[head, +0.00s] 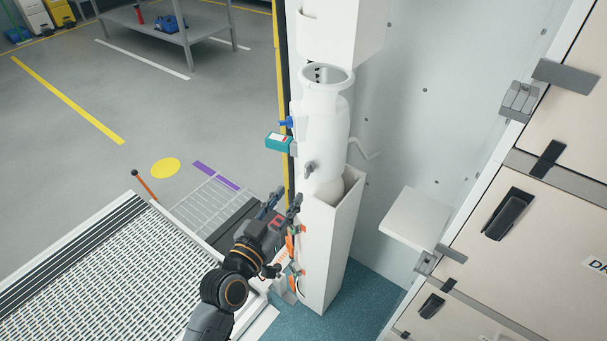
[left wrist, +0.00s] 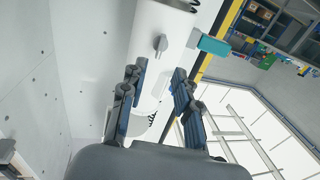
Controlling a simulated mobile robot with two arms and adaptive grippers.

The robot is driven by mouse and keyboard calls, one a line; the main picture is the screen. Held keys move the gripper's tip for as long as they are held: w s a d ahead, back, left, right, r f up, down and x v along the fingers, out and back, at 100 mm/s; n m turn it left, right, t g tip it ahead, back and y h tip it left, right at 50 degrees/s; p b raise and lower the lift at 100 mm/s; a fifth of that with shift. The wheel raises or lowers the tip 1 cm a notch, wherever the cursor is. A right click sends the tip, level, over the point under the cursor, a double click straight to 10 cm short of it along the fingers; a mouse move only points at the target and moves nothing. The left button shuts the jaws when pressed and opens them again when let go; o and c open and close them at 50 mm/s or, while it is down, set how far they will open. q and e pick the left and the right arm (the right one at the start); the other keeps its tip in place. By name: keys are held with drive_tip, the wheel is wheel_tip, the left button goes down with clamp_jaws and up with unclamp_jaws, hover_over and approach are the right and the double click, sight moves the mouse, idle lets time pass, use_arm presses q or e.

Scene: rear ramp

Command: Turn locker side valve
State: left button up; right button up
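A small grey valve knob (head: 310,168) sits on the lower side of a white cylinder (head: 322,125). The knob also shows in the left wrist view (left wrist: 160,43), upright and beyond my fingertips. The cylinder stands in a tall white open-topped holder (head: 325,240). My left gripper (head: 285,199) is below the knob, beside the holder. Its two fingers are spread in the left wrist view (left wrist: 157,75), with nothing gripped and a gap to the knob. My right gripper is not in view.
A teal box (head: 279,142) and a blue fitting (head: 287,122) stick out left of the cylinder. Orange-and-green fittings (head: 292,250) are on the holder's side by my arm. A white shelf (head: 414,218) and beige lockers (head: 530,215) stand at right. A ramp (head: 100,285) lies at left.

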sight(305, 173)
use_arm(q)
drive_tip(key=x, duration=0.8)
drive_tip(key=shift+w+d, duration=0.2)
drive_tip(key=shift+w, duration=0.15)
clamp_jaws()
